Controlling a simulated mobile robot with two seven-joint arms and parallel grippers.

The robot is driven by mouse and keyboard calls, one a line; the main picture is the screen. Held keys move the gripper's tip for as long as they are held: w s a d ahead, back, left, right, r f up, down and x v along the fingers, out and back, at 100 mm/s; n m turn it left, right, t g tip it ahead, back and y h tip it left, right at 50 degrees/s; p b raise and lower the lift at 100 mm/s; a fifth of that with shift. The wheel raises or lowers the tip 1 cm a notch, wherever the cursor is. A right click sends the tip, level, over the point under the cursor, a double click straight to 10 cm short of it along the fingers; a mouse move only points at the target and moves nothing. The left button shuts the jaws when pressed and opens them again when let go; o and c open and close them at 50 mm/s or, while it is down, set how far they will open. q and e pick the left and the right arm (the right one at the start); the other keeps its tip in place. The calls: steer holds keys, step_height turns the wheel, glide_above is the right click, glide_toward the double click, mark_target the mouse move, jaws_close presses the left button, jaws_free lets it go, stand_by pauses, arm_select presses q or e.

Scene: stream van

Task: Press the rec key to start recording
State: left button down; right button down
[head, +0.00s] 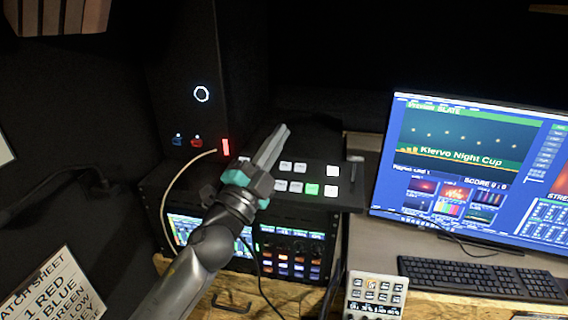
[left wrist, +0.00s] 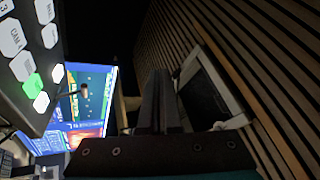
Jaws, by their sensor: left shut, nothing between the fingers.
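A dark switcher panel (head: 345,200) sits on top of the equipment rack with rows of white keys (head: 300,167) and one lit green key (head: 312,189). It also shows in the left wrist view, with the green key (left wrist: 33,86) and white keys (left wrist: 22,67). I cannot read which key is rec. A small pale keypad (head: 376,294) with several keys stands at the bottom of the head view. My left gripper (head: 283,130) is shut and empty, hiding some of the panel's left part. Its shut fingers (left wrist: 160,95) show in the left wrist view. My right gripper is not in view.
A large monitor (head: 470,160) and a keyboard (head: 480,278) stand on the desk at the right. A dark tower (head: 185,90) with a lit ring stands behind the panel. A cable (head: 172,190) hangs at the left; a slatted wall (left wrist: 240,60) is beside the gripper.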

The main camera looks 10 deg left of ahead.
arm_select(q)
steer(key=d+r+m+g+h, duration=0.4)
steer(key=d+m+g+h, duration=0.6)
steer(key=m, duration=0.8)
steer(key=w+a+f+m+g+y, duration=0.2)
steer(key=w+a+y, duration=0.3)
steer(key=a+y, duration=0.5)
steer(key=shift+w+a+f+m+g+p, duration=0.35)
steer(key=shift+a+f+g, duration=0.15)
steer(key=shift+a, duration=0.15)
steer(key=shift+f, duration=0.1)
steer(key=b, duration=0.5)
glide_above(286, 166)
steer(key=s, duration=0.2)
steer(key=f, duration=0.4)
steer(key=a+f, duration=0.1)
steer(key=f, duration=0.1)
steer(key=shift+s+f, duration=0.1)
steer(key=shift+f, duration=0.3)
steer(key=shift+w+f+b, duration=0.3)
steer(key=shift+f+b, duration=0.1)
steer(key=shift+f, duration=0.4)
